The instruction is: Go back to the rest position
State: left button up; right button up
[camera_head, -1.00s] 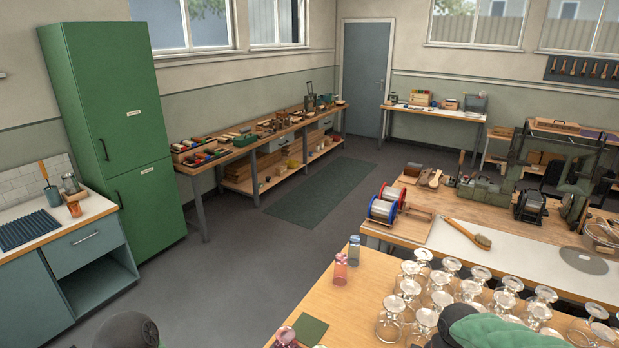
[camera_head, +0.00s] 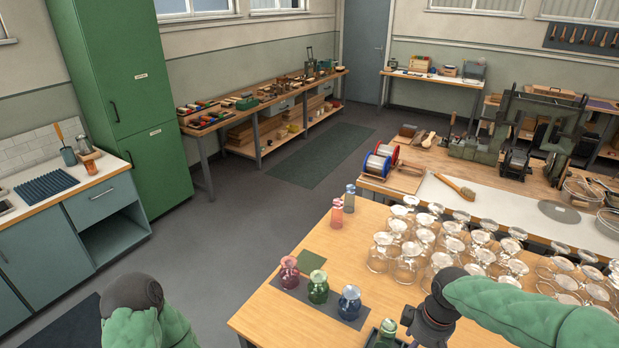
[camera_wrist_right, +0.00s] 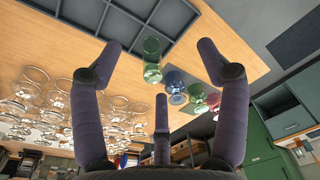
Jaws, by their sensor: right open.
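My right gripper (camera_head: 412,325) shows at the bottom of the head view, dark, over the near part of the wooden table, with its tips partly hidden. In the right wrist view my right gripper (camera_wrist_right: 160,68) has its fingers spread wide and holds nothing.
Pink (camera_head: 289,272), green (camera_head: 318,287) and blue (camera_head: 349,302) jars stand on a dark mat. Many clear glasses (camera_head: 438,262) crowd the table's right side, close to my right arm. Two small bottles (camera_head: 337,213) stand at the far edge. Open floor (camera_head: 230,260) lies left.

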pick_arm(q)
notch_tip(320, 180, down, 10)
jog(key=b, duration=1)
jog(key=shift+w+f, duration=0.15)
jog(key=shift+w, duration=0.2)
pick_arm(e)
jog(key=s+a+f+m+y, duration=0.1)
jog(key=s+a+f+m, duration=0.2)
jog(key=f, duration=1)
jog(key=s+a+f+m+y, duration=0.1)
jog(key=s+a+f+m, duration=0.2)
jog(key=a+f, duration=0.4)
jog(key=s+a+f+m+y, duration=0.1)
jog(key=s+a+f+m, duration=0.2)
jog(key=f, duration=1.6)
jog(key=shift+s+a+f+m, duration=0.3)
jog(key=shift+s+a, duration=0.3)
jog(key=shift+a, duration=0.3)
